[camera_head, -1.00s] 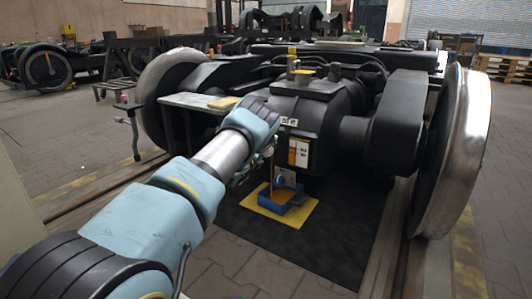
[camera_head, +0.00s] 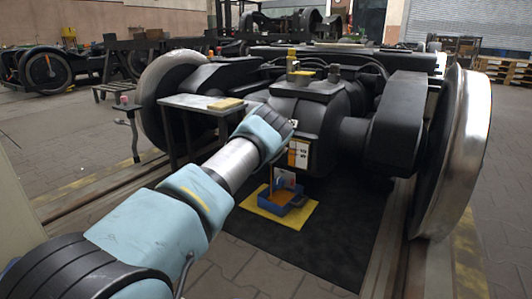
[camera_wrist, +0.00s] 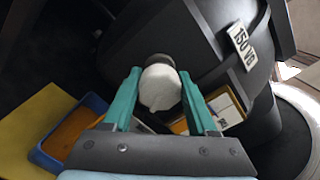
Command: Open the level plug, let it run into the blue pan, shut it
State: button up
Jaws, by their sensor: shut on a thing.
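In the wrist view my gripper (camera_wrist: 161,78) has its two teal fingers on either side of a pale round plug head (camera_wrist: 160,92). It is shut on this plug, which is at the dark gear housing (camera_wrist: 225,70). I cannot tell whether the plug is seated or turned out. The blue pan (camera_wrist: 94,102) holds orange-brown liquid and lies lower left in the wrist view. In the head view the blue pan (camera_head: 297,207) stands on a yellow mat (camera_head: 262,205) below the housing. A thin brownish line shows above the pan there. My arm hides the fingers and plug in that view.
A label reading "150 W8" (camera_wrist: 242,45) is on the housing. A white and yellow card (camera_head: 299,153) is on the housing front. A big wheel (camera_head: 455,155) stands at right, and a small table (camera_head: 190,101) at left. Dark matting (camera_head: 320,245) in front is clear.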

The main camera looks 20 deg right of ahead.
jog(key=o, duration=1.4)
jog(key=shift+c, duration=0.2)
jog(key=p+v, duration=0.4)
jog(key=v, duration=0.7)
jog(key=shift+p, duration=0.3)
jog(key=shift+d, duration=0.1)
